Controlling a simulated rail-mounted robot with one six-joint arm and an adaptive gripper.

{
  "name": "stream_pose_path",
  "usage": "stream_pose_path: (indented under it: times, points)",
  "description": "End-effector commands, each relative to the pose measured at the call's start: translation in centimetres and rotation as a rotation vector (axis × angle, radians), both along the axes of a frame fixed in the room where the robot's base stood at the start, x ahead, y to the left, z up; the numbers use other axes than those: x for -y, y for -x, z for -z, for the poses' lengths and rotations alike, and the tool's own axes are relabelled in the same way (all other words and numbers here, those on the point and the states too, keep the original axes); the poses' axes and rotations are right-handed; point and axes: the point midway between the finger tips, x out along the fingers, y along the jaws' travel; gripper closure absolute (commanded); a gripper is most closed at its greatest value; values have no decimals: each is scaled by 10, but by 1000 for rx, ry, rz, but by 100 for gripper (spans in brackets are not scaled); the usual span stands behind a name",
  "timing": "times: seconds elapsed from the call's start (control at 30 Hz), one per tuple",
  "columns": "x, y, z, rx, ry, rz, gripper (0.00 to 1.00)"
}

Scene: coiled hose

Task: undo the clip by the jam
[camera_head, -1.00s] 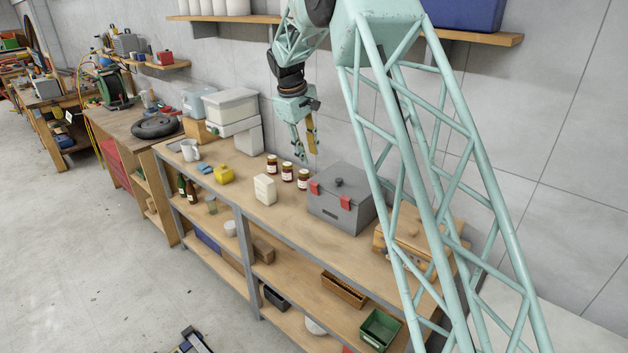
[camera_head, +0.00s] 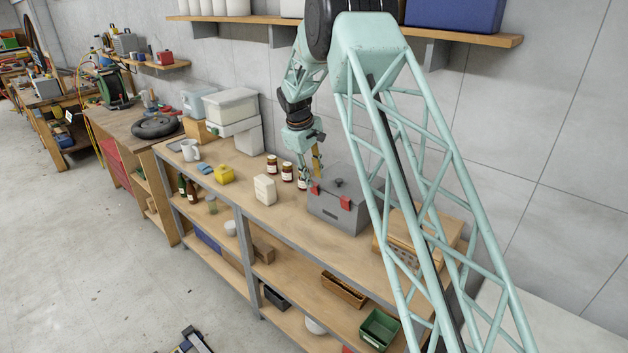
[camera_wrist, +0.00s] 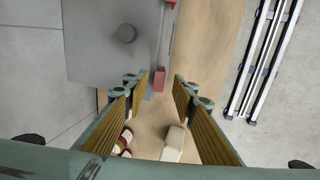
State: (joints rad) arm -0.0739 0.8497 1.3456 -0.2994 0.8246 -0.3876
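A grey box (camera_head: 338,207) with a lid knob stands on the bench; it fills the upper left of the wrist view (camera_wrist: 108,45). It has two red clips on its front. The clip nearer the jam (camera_head: 315,187) shows between my fingertips in the wrist view (camera_wrist: 159,79). The other clip (camera_head: 345,203) is farther right, at the top edge of the wrist view (camera_wrist: 172,3). Jam jars (camera_head: 272,164) stand left of the box. My gripper (camera_head: 312,176) is open and empty, its fingers (camera_wrist: 161,84) pointing down near the jam-side clip. I cannot tell whether they touch it.
A white container (camera_head: 265,190) stands in front of the jars and shows below my fingers in the wrist view (camera_wrist: 174,143). A wooden crate (camera_head: 415,238) is right of the box. The bench's front strip (camera_head: 285,222) is clear. A shelf (camera_head: 460,36) hangs above.

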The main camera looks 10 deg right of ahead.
Motion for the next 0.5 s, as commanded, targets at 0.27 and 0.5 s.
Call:
stream_pose_path:
  times: [0.27, 0.5]
  points:
    - [4, -3, 17, 1, 1, 0, 75]
    - [4, -3, 19, 1, 1, 0, 75]
